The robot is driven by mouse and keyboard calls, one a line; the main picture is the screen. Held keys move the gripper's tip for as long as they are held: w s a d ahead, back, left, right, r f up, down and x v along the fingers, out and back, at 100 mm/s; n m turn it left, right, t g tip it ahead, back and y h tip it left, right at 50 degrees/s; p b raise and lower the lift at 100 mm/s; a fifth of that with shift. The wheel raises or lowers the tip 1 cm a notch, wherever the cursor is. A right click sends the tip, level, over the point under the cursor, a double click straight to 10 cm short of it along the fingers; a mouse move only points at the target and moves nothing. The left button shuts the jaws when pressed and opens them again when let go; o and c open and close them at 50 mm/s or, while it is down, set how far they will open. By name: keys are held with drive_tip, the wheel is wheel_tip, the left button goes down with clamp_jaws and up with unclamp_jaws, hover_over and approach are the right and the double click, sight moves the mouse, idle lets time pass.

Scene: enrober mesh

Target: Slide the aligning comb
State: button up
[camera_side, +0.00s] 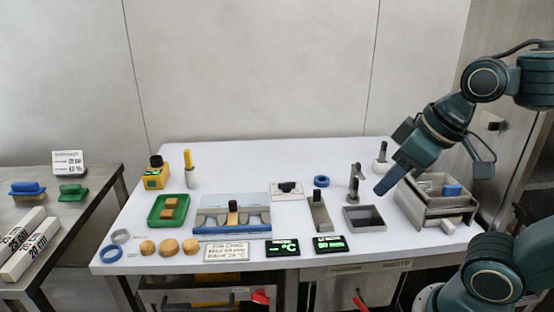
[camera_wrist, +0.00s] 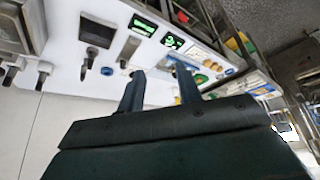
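A low grey-blue unit (camera_side: 205,222) with a pale flat top lies at the left middle of the white table in the side view. I cannot tell for certain which part is the aligning comb. My gripper (camera_side: 383,189) is high over the table's right part, well apart from the unit, near the square opening. In the wrist view my gripper (camera_wrist: 161,73) has its two fingers apart with nothing between them. The unit is partly hidden there behind the fingers.
A grey bin (camera_side: 440,208) stands at the right. A green tray (camera_side: 153,218), round tan pieces (camera_side: 168,247), a sign (camera_side: 226,251) and two dark displays (camera_side: 283,248) surround the unit.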

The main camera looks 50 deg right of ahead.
drive_tip(key=w+r+n+g, duration=0.15)
drive_tip(key=w+r, duration=0.35)
drive_tip(key=w, duration=0.5)
drive_tip(key=n+g, duration=0.4)
drive_tip(key=n, duration=0.3)
hover_over(232, 201)
wheel_tip(232, 201, down, 13)
drive_tip(key=shift+d+r, duration=0.1)
drive_tip(key=shift+r, duration=0.1)
wheel_tip(232, 201, down, 14)
drive_tip(key=shift+r, duration=0.1)
drive_tip(key=shift+c, duration=0.2)
clamp_jaws()
